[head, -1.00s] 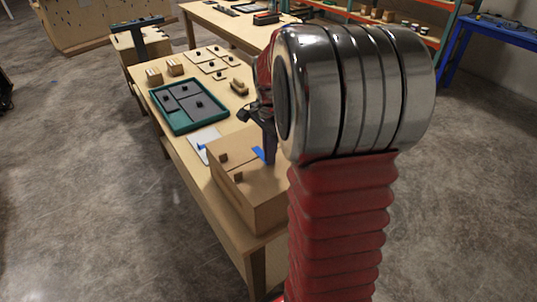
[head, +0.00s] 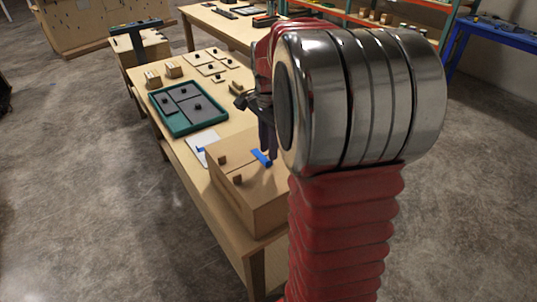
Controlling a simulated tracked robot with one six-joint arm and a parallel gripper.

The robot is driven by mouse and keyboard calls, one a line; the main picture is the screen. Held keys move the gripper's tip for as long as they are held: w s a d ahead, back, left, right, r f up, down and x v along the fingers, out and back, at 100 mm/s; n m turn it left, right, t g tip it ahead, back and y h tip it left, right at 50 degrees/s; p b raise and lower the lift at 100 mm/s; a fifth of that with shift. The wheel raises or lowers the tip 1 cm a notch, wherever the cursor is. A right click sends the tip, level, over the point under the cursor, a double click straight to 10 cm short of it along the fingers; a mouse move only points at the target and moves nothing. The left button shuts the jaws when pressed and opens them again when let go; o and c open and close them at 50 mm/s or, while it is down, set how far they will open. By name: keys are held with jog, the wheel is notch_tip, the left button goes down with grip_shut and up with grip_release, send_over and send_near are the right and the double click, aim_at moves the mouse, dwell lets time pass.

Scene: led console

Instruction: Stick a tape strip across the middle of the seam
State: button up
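A cardboard box (head: 245,210) sits at the near end of the wooden table. A blue tape strip (head: 261,158) lies on its top, towards the far right side. The seam is too faint to make out clearly, so how the strip crosses it cannot be told. My gripper (head: 266,140) is above and just behind the strip, apart from it, partly hidden by my arm. Its finger opening cannot be made out. A white sheet (head: 207,137) beside the box has another piece of blue tape (head: 201,149) on its near edge.
Two small brown blocks (head: 238,180) stand on the box top. A green tray (head: 179,128) with grey plates lies farther back, with wooden blocks (head: 153,80) and pale tiles (head: 210,62) beyond. Grey floor is clear to the left.

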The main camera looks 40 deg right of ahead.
notch_tip(320, 180, up, 10)
jog(key=shift+f, duration=0.15)
dwell(0.7)
jog(key=s+a+f+n+t, duration=0.2)
jog(key=s+a+n, duration=0.5)
jog(key=a+n, duration=0.2)
jog(key=s+a+f+n+t, duration=0.2)
jog(key=s+a+n, duration=0.5)
jog(key=a, duration=0.7)
jog(key=n+t, duration=0.1)
jog(key=n, duration=0.1)
jog(key=shift+s+a+f+n+t, duration=0.3)
jog(key=shift+s+f, duration=0.05)
